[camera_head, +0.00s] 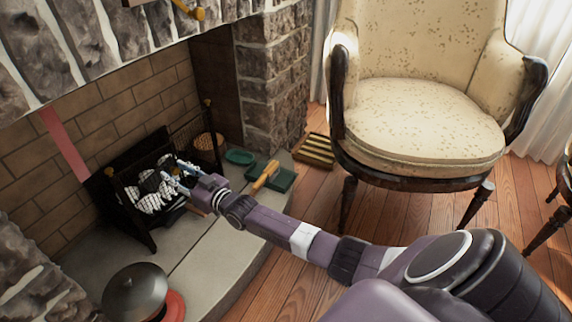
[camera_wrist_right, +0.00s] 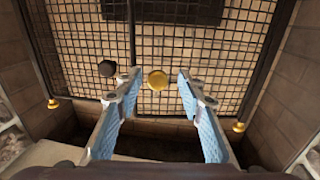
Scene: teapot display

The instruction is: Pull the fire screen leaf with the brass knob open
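The fire screen (camera_wrist_right: 215,50) is a dark metal mesh with two leaves meeting at a vertical bar, and it fills the right wrist view. The brass knob (camera_wrist_right: 157,79) is round and gold, on the leaf right of that bar. A dark knob (camera_wrist_right: 107,68) sits on the left leaf. My right gripper (camera_wrist_right: 158,74) is open, with its blue-padded fingers to either side of the brass knob and gaps showing on both sides. In the head view my right gripper (camera_head: 171,176) reaches the hearth in front of the screen, whose details are small there. My left gripper is out of view.
On the stone hearth (camera_head: 205,262) are a dark domed lid (camera_head: 134,292), a green box (camera_head: 276,180), and a teal dish (camera_head: 240,157). A cream armchair (camera_head: 422,116) stands right of the hearth.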

